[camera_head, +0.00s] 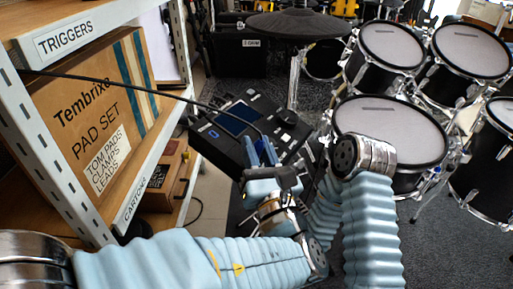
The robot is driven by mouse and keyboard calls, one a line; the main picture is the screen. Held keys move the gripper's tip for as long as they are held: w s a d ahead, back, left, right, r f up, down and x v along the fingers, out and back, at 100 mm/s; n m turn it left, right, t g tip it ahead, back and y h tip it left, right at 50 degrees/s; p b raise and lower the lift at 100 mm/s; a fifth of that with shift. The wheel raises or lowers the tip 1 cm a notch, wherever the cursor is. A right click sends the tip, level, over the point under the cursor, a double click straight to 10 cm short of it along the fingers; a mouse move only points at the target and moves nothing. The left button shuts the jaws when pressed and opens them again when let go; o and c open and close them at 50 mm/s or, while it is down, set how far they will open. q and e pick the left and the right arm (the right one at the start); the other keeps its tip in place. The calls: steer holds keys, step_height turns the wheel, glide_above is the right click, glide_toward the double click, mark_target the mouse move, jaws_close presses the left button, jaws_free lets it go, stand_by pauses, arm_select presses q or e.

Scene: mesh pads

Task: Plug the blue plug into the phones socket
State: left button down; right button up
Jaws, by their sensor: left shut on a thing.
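The black drum module (212,143) with a lit blue screen (236,117) sits tilted in the middle of the head view. My left gripper (262,150) is at its front edge, with its blue fingers pointing up and away. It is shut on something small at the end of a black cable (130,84). The held piece is mostly hidden between the fingers, so I cannot make out the blue plug's colour or tip. I cannot make out the phones socket, nor whether the held piece touches the module. My right arm shows at the right, but its gripper does not.
A shelf with a Tembrixe pad set box (95,110) stands at the left; the cable crosses in front of it. Drum pads (390,130) stand close at the right, and a dark cymbal pad (300,24) behind the module. My right arm stands close beside my left wrist.

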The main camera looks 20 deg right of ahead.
arm_select(q)
steer(key=shift+w+a+f+b, duration=0.15)
steer(key=shift+f+b, duration=0.15)
steer(key=shift+f, duration=0.15)
steer(key=shift+w+a+f+b, duration=0.1)
steer(key=shift+f+b, duration=0.15)
steer(key=shift+f, duration=0.2)
steer(key=c, duration=0.8)
jaws_free()
steer(key=shift+c, duration=0.2)
steer(key=shift+s+d, duration=0.1)
steer(key=shift+s, duration=0.05)
steer(key=v, duration=1.3)
steer(key=shift+s, duration=0.3)
